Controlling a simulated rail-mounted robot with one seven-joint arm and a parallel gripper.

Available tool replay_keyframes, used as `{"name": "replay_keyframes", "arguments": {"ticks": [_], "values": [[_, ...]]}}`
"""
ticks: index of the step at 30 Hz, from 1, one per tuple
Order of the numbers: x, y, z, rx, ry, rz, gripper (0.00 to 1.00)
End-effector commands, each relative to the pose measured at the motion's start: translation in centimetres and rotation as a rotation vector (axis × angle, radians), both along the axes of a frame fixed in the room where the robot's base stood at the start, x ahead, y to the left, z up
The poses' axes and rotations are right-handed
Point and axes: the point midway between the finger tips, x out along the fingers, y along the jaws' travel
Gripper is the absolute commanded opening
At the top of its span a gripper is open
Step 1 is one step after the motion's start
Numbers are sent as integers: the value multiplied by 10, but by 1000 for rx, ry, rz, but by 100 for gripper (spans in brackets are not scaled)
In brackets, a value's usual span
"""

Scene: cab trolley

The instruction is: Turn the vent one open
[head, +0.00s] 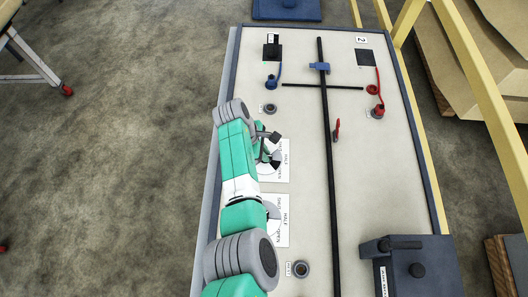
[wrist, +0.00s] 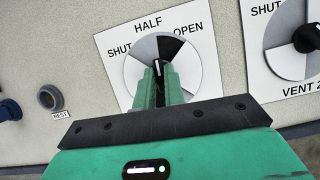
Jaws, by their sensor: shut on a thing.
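The vent one dial (wrist: 202,75) is a round disc with white, grey and black sectors on a white plate marked SHUT, HALF and OPEN. My gripper (wrist: 160,88) has its green fingers on both sides of the dial's black knob (wrist: 157,70) and is shut on it. The knob's white mark points up, roughly toward HALF. The fingers hide the knob's lower part and the plate's bottom. In the head view my gripper (head: 266,154) is over the plate of vent one (head: 283,174), which my arm partly covers.
The vent 2 dial (wrist: 283,65) is close on the right in the wrist view. A round REST socket (wrist: 50,97) is on the left. In the head view, a long black bar (head: 327,180) runs along the panel, with a red clip (head: 337,130) beside it. A dark box (head: 415,270) stands at lower right.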

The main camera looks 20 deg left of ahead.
Motion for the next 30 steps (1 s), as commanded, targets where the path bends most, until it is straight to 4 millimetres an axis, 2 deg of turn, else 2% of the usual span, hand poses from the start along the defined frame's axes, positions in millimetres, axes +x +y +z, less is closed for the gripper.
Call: {"name": "replay_keyframes", "arguments": {"ticks": [18,30], "values": [[3,1,-4,1,1,-480,0],[3,0,-2,1,0,-694,0]]}}
